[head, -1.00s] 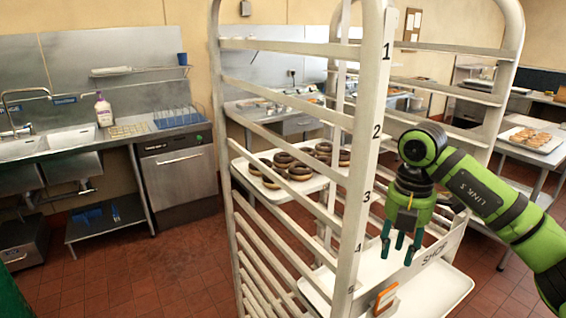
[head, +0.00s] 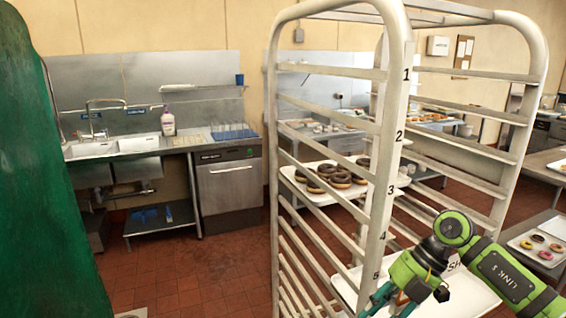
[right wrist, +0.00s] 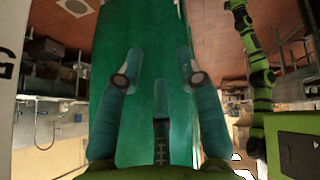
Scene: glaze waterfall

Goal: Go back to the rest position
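My right gripper (head: 388,303) is low in the head view, in front of the rack's lower tray, with its teal fingers pointing down and to the left. In the right wrist view its fingers (right wrist: 160,72) stand apart with nothing held between them. The right arm is bent and comes in from the lower right. My left gripper is not in view. The tall white rack (head: 391,130) stands close by; the arm hides part of its lower right side.
A tray (head: 318,197) of chocolate doughnuts sits on the rack near level 3. A lower tray (head: 462,292) looks empty where visible. At right, a tray of coloured doughnuts (head: 537,244) lies on a table. Open red-tiled floor (head: 190,265) lies left of the rack, before the sinks and dishwasher (head: 230,190).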

